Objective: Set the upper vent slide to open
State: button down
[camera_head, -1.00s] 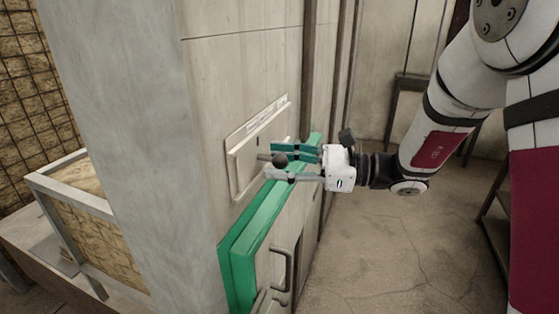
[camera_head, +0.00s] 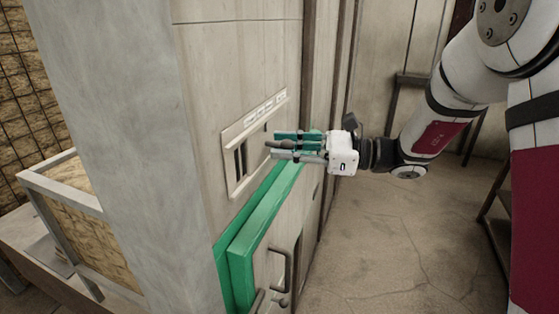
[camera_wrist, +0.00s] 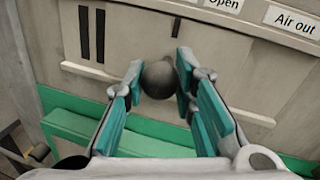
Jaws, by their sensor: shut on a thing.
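The vent slide (camera_wrist: 138,42) is a pale plate in a framed vent on the wall; it also shows in the head view (camera_head: 257,148). Its round dark knob (camera_wrist: 158,79) sits between the fingertips of my gripper (camera_wrist: 160,82) in the wrist view. My gripper (camera_head: 275,145) is shut on the knob, reaching in from the right in the head view. Dark vertical slots (camera_wrist: 92,34) are uncovered at the vent's left, and a short dark mark shows right of the knob. Labels above read "Open" (camera_wrist: 222,4) and "Air out" (camera_wrist: 291,19).
A green ledge (camera_head: 255,225) juts out just below the vent. A door handle (camera_head: 279,270) is lower down. A metal-framed box (camera_head: 75,205) stands left of the grey pillar (camera_head: 120,130). Open floor (camera_head: 400,240) lies to the right.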

aim_at(272, 138)
jog(key=w, duration=0.1)
jog(key=w+d+b, duration=0.1)
jog(key=w, duration=0.1)
jog(key=shift+w+d+f, duration=0.1)
jog(key=shift+w, duration=0.05)
jog(key=shift+w+d, duration=0.15)
jog(key=shift+w, duration=0.1)
jog(key=shift+r, duration=0.2)
jog(key=c, duration=1.3)
grip_release()
jog(key=shift+w, duration=0.1)
jog(key=shift+d+f, duration=0.1)
jog(key=s+d, duration=0.2)
jog(key=d, duration=0.9)
jog(key=shift+d, duration=0.35)
